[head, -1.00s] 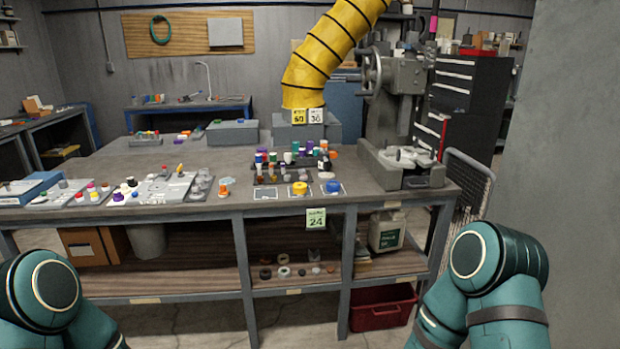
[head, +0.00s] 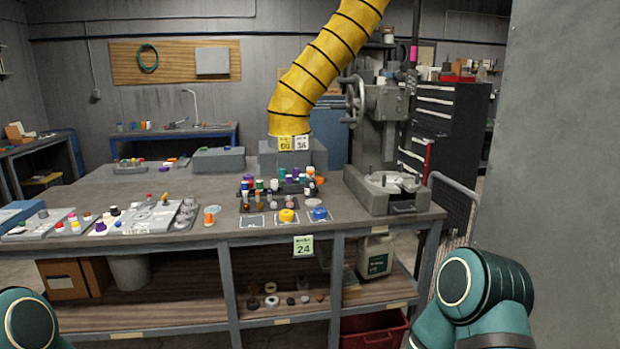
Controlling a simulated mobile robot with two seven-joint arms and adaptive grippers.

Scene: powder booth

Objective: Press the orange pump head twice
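A small orange piece (head: 209,218) stands near the front edge of the bench, right of the grey trays; it is too small to tell whether it is a pump head. Another orange top (head: 319,181) shows at the right end of the dark rack. A yellow-orange round piece (head: 287,215) sits on a marked square at the bench front, beside a blue one (head: 319,214). Neither gripper is in view. Only teal links of my arms show at the lower left and lower right, well short of the bench.
The grey bench (head: 120,174) spans the middle. A dark rack of bottles (head: 247,185) stands behind the marked squares. A cart (head: 455,200) and grey wall (head: 555,120) bound the right.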

